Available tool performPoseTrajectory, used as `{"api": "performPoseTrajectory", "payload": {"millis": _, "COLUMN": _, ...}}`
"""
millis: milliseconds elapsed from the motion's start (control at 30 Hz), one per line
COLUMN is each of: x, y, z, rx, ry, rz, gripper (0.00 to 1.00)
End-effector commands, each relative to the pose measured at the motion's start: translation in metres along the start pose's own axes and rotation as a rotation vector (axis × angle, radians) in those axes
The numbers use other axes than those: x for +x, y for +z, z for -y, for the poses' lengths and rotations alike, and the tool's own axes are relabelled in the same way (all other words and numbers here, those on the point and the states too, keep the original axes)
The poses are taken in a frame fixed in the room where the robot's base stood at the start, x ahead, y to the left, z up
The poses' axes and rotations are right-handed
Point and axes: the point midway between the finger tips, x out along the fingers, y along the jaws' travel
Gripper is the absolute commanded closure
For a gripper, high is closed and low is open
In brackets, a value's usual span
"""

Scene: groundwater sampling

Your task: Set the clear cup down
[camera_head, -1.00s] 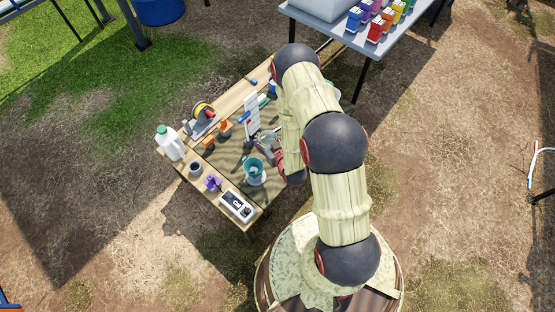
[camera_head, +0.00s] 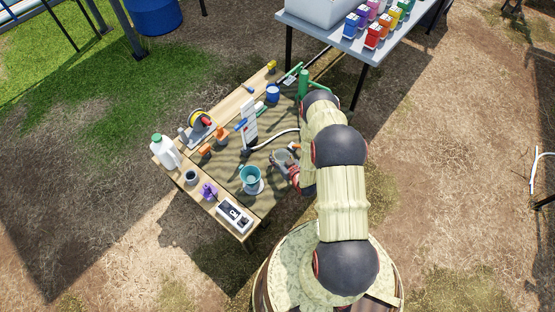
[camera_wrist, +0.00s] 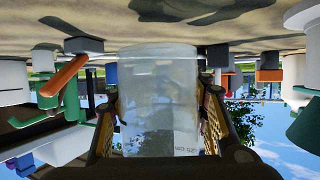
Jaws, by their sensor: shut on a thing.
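The clear cup (camera_wrist: 158,100) is between the two fingers of my gripper (camera_wrist: 160,125) in the wrist view, which shows the scene upside down. My gripper is shut on its sides. The cup has small dark markings near its lower picture edge. In the head view, the cup (camera_head: 281,158) is over the right part of the work table, with my gripper (camera_head: 290,164) beside it and partly hiding it. I cannot tell whether the cup touches the table top.
A teal container (camera_head: 250,176) stands on a white base just left of the cup. A white upright rack (camera_head: 250,122), a pale hose (camera_head: 275,139), a blue container (camera_head: 272,92) and a green bottle (camera_head: 303,84) stand farther back. A meter (camera_head: 234,215) lies at the front.

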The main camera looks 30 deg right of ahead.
Motion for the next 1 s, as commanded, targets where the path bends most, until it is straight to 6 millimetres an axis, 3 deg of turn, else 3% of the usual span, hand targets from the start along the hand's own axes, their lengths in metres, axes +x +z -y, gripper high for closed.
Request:
{"api": "performPoseTrajectory", "payload": {"millis": 200, "x": 0.011, "y": 0.029, "z": 0.000, "rx": 0.001, "ry": 0.000, "rz": 0.002, "gripper": 0.88}}
{"api": "performPoseTrajectory", "payload": {"millis": 600, "x": 0.013, "y": 0.032, "z": 0.000, "rx": 0.001, "ry": 0.000, "rz": 0.001, "gripper": 0.88}}
{"api": "performPoseTrajectory", "payload": {"millis": 633, "x": 0.012, "y": 0.031, "z": 0.000, "rx": 0.001, "ry": 0.000, "rz": 0.001, "gripper": 0.58}}
{"api": "performPoseTrajectory", "payload": {"millis": 1000, "x": 0.012, "y": 0.031, "z": 0.000, "rx": 0.001, "ry": 0.000, "rz": 0.002, "gripper": 0.37}}
